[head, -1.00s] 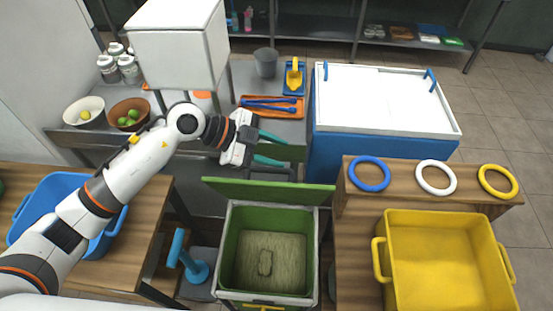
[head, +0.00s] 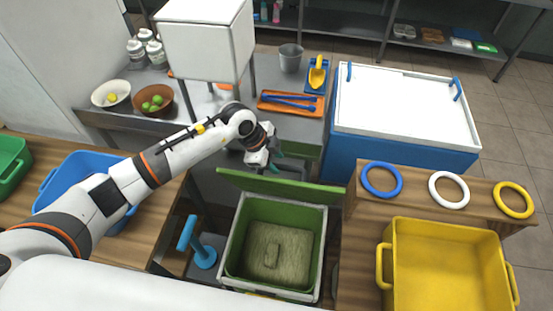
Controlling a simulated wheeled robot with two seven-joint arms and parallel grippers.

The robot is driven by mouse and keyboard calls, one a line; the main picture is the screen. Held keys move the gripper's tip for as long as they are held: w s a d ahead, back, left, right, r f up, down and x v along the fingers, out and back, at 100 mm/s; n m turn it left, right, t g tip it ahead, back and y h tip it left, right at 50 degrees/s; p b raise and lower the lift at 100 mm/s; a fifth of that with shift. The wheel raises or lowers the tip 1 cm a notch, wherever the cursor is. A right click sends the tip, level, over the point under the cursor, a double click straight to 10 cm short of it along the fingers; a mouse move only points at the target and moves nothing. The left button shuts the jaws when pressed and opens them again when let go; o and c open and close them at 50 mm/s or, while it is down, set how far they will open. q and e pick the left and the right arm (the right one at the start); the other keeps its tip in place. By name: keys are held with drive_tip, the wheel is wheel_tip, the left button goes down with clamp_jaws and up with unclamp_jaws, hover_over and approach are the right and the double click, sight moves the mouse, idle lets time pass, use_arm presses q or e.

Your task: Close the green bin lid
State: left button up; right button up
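The green bin (head: 228,245) stands open at bottom centre, with a pale outer frame and a grey-brown block with a raised handle shape inside. Its green lid (head: 281,188) stands raised along the bin's far edge, seen nearly edge-on. My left gripper (head: 279,162) is just behind the lid, near its upper edge. My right gripper is out of view.
A yellow crate (head: 388,243) and a shelf with blue, white and yellow rings (head: 381,179) stand right of the bin. A blue-handled tool (head: 203,254) stands left. A blue tub (head: 62,184) is on the left table. A white-topped blue chest (head: 400,110) is behind.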

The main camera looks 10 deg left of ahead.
use_arm(q)
drive_tip(key=shift+w+d+f, duration=0.1)
drive_tip(key=shift+d+f, duration=0.15)
drive_tip(key=shift+f, duration=0.4)
clamp_jaws()
